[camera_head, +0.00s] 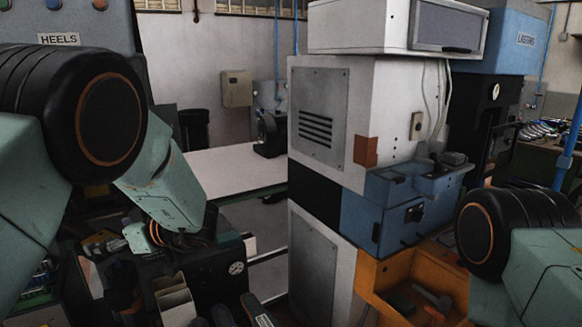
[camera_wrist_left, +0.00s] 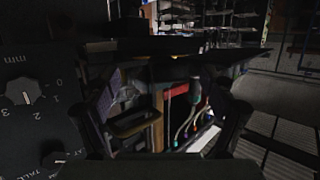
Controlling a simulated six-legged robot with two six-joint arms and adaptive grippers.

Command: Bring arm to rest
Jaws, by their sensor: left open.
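My left arm comes in from the left in the head view and bends down toward the dark machine at the lower middle. Its gripper is small and dark there, partly hidden by the wrist. In the left wrist view my left gripper (camera_wrist_left: 165,112) shows its two dark fingers spread apart, with nothing held between them. The HEELS sign (camera_head: 58,39) is on the machine at the upper left. A dark panel (camera_wrist_left: 30,125) with a white-marked dial (camera_wrist_left: 20,97) is close at the left of the wrist view. My right arm shows at the right edge; its gripper is out of view.
A tall white and grey cabinet (camera_head: 317,115) with a blue box (camera_head: 400,205) stands in the middle. An orange bin (camera_head: 385,270) holds a few tools. A white table (camera_head: 225,168) lies behind.

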